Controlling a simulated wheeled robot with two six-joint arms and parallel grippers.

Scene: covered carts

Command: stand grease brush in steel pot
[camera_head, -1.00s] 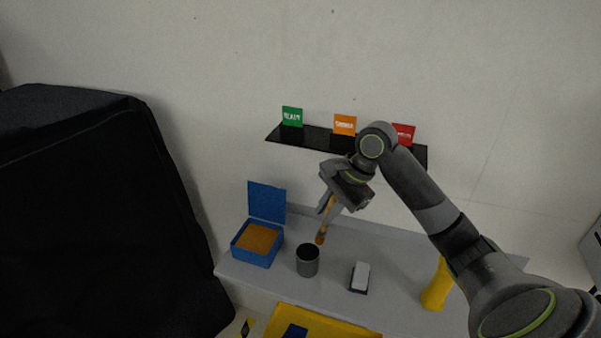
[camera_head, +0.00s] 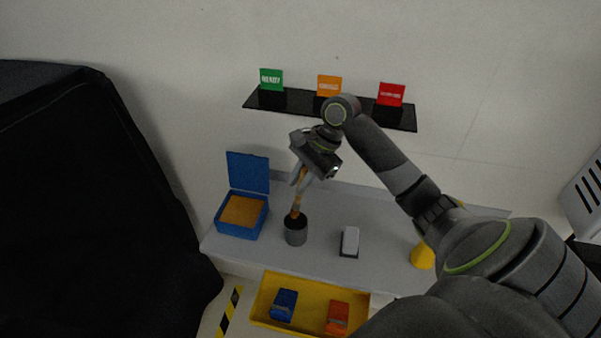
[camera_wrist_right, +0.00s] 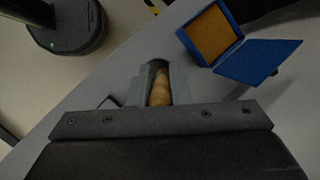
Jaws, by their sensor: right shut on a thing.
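The steel pot (camera_head: 296,236) is a small dark grey cylinder standing upright on the grey cart top. The grease brush (camera_head: 297,203) has a tan-brown handle and hangs nearly upright, slightly tilted. My right gripper (camera_head: 302,181) is shut on its upper part, above the pot. The brush's lower end is at the pot's mouth in the head view; I cannot tell how far inside it reaches. In the right wrist view the handle (camera_wrist_right: 160,92) shows between the fingers, and its far end is hidden. My left gripper is not in view.
An open blue box (camera_head: 238,225) with brown contents stands left of the pot. A light block (camera_head: 350,238) and a yellow object (camera_head: 422,257) are to the right. A yellow tray (camera_head: 262,308) is below. A black shelf (camera_head: 360,109) with signs hangs behind.

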